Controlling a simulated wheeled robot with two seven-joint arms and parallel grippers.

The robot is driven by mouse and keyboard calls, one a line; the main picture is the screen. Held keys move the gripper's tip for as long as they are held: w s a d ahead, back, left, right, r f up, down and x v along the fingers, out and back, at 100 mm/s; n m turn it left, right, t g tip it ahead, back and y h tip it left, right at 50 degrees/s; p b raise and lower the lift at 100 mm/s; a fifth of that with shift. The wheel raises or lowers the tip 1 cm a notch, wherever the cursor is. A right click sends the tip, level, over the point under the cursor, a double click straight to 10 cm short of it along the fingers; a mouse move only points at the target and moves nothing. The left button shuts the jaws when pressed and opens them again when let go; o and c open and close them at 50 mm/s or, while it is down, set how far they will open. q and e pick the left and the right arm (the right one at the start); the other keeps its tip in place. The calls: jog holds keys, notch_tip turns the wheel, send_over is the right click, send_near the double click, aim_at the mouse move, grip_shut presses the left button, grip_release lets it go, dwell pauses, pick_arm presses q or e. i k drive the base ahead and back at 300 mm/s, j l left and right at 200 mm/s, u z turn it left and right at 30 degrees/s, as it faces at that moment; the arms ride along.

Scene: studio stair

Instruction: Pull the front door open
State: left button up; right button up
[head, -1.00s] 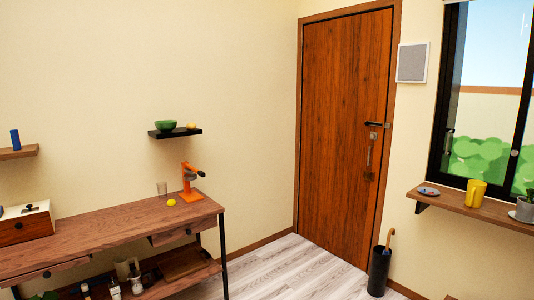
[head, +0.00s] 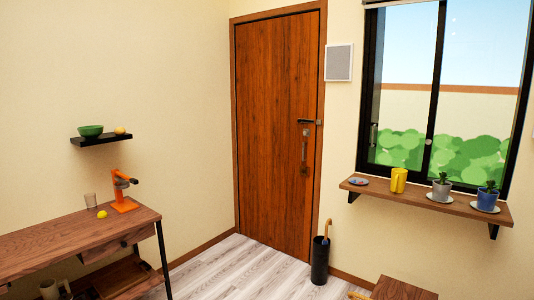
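The front door (head: 270,130) is a brown wooden door in a wooden frame, across the room in the middle of the head view. It looks shut. A dark lever handle (head: 308,121) sits near its right edge. Below it are a round lock and a long vertical pull (head: 304,155). Neither of my grippers is in view, and nothing touches the door.
A black umbrella stand (head: 320,258) stands on the floor right of the door. A wooden table (head: 60,240) is at left, and a wooden piece (head: 402,290) is at bottom right. Pale floor (head: 225,268) lies clear before the door.

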aim_at(276, 59)
jog(key=i+z, duration=0.1)
jog(key=i, duration=2.7)
jog(key=i+z, duration=0.2)
jog(key=i, duration=0.3)
jog(key=i+j+z, duration=0.15)
jog(key=i, duration=0.3)
jog(key=i+j+z, duration=0.2)
jog(key=i, duration=0.3)
